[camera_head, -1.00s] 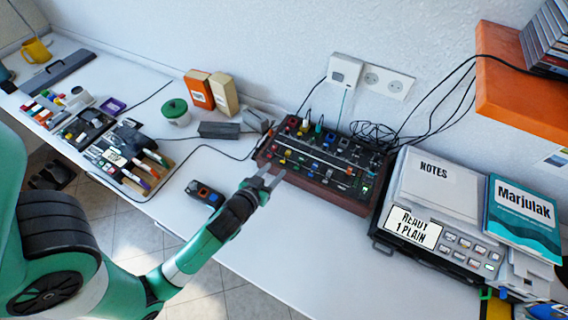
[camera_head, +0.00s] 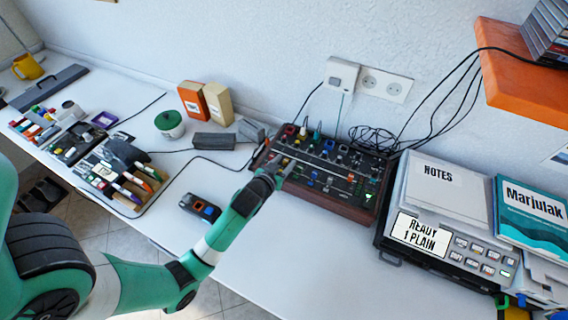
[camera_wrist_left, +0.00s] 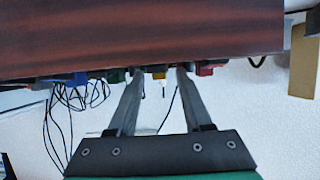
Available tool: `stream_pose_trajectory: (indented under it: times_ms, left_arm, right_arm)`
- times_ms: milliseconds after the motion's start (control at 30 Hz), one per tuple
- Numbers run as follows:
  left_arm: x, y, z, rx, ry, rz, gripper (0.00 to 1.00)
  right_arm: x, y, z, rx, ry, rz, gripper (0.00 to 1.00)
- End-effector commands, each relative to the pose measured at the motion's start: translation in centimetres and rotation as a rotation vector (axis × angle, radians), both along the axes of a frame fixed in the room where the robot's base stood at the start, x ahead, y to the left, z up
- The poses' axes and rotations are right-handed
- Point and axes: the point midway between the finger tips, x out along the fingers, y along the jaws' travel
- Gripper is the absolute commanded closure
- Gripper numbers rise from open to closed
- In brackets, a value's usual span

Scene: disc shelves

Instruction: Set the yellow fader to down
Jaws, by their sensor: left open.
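The mixer (camera_head: 335,204) with a dark wooden front stands at the back of the white desk, its top crowded with coloured knobs and fader caps. My left gripper (camera_head: 284,170) is at the mixer's front left edge. In the left wrist view the two fingers of my left gripper (camera_wrist_left: 161,74) are apart. The yellow fader cap (camera_wrist_left: 159,75) shows between the fingertips, with a narrow gap on each side. A red cap (camera_wrist_left: 205,70) is just right of the fingers, and a green cap (camera_wrist_left: 115,76) is to their left. The wooden panel hides most of the fader slots. My right gripper is not in view.
A small dark box (camera_head: 200,207) lies on the desk left of my arm. Cables (camera_head: 372,138) lie behind the mixer. The desk in front of the mixer is clear.

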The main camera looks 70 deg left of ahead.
Motion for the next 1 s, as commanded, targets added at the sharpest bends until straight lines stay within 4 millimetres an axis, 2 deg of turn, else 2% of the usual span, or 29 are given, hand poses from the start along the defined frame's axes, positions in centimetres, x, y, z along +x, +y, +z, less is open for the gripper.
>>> stream_pose_trajectory:
  times_ms: [100,367,1000]
  left_arm:
    - [-0.03,-0.02,0.02,0.000,0.000,0.000,0.52]
    - [-0.05,-0.03,0.02,0.000,0.000,0.000,0.99]
    - [-0.06,-0.04,0.02,0.000,0.000,0.001,1.00]
  right_arm:
    - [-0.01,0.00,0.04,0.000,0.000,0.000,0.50]
    - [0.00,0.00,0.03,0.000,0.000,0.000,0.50]
    - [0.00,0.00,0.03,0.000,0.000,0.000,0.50]
